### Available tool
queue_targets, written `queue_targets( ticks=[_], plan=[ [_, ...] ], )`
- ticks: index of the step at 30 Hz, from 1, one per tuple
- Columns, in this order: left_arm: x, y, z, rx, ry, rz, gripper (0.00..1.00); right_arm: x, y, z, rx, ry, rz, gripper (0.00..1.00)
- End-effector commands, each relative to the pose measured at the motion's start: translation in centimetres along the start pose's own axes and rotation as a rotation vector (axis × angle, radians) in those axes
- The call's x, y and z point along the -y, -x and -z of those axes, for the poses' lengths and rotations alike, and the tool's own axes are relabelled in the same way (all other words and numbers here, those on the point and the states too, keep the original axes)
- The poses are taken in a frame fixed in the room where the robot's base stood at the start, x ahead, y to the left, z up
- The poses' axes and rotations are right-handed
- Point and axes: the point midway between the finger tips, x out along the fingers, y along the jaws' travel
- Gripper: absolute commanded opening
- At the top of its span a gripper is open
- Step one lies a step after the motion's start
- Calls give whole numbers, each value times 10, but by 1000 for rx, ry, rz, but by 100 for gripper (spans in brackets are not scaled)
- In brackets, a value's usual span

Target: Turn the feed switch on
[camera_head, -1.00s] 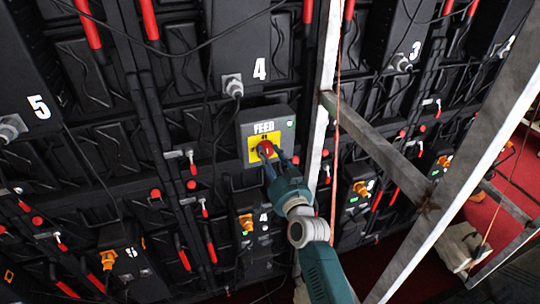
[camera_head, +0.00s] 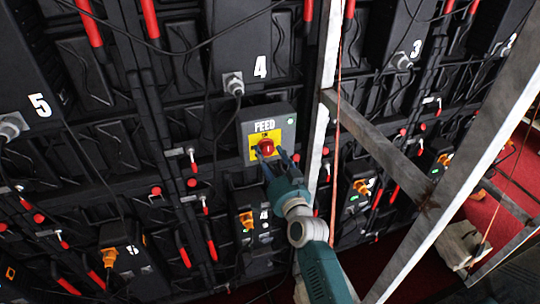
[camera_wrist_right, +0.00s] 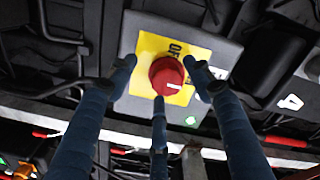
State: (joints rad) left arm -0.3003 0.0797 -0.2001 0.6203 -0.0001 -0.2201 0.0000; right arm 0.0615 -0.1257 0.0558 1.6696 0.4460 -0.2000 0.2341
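The feed switch is a red round knob (camera_head: 266,146) on a yellow plate (camera_head: 254,142) of the grey box marked FEED (camera_head: 284,121). "ON" shows above the knob in the head view. In the wrist view, the knob (camera_wrist_right: 167,76) has a white mark pointing right, towards the FEED lettering; "OFF" stands above the knob. A green lamp (camera_wrist_right: 190,120) is lit on the box. My right gripper (camera_head: 272,157) is open in front of the knob. Its three fingers (camera_wrist_right: 160,78) spread around the knob with visible gaps. My left gripper is not in view.
A pale metal frame post (camera_head: 325,100) stands close to the right of the box, with slanting beams (camera_head: 385,155) further right. Black panels with red handles, cables and orange plugs (camera_head: 247,221) surround the box.

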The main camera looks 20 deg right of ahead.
Motion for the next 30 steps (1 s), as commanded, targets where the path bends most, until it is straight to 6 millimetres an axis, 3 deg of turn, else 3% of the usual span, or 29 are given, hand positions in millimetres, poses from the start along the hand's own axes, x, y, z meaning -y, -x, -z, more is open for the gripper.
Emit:
queue_targets(
  ticks=[7,11,24,30],
  plan=[
    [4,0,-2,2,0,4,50,3,0,5,-10,2,5,51],
    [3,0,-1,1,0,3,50,2,11,5,-11,2,4,51],
    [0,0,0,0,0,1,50,2,98,2,-5,2,3,51],
    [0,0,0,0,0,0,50,2,117,1,-5,2,4,51]
  ],
)
